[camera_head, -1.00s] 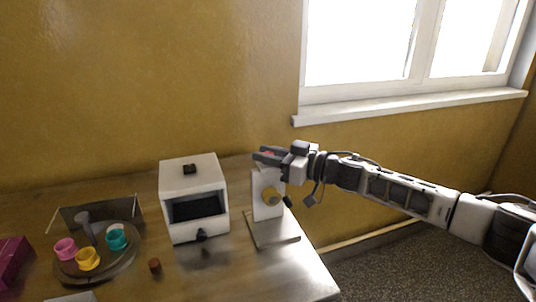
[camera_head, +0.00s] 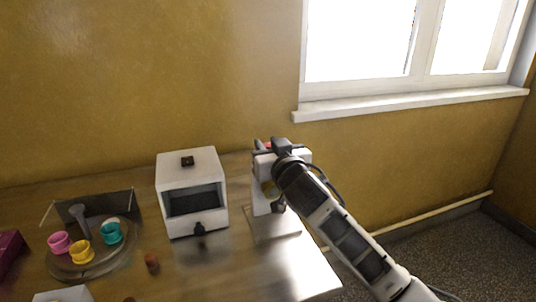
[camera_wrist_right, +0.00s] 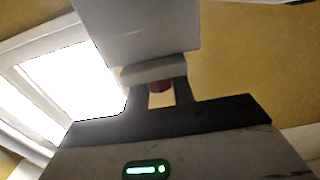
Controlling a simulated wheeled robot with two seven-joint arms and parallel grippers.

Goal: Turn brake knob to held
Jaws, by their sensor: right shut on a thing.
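My right gripper (camera_head: 266,146) is at the top of the stand, shut on a small red knob (camera_head: 268,145). In the right wrist view the dark red knob (camera_wrist_right: 160,87) shows between the fingers, below a pale grey block (camera_wrist_right: 140,35). Fingers and arm hide most of the knob, and I cannot read its setting. My left gripper is not in view.
A white box (camera_head: 187,162) with a dark opening and a black front knob (camera_head: 199,229) stands left of the stand. A round tray (camera_head: 62,268) with pink, yellow and teal cups is at the left. A small brown cylinder (camera_head: 151,261) stands between. A window sill (camera_head: 400,103) is behind.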

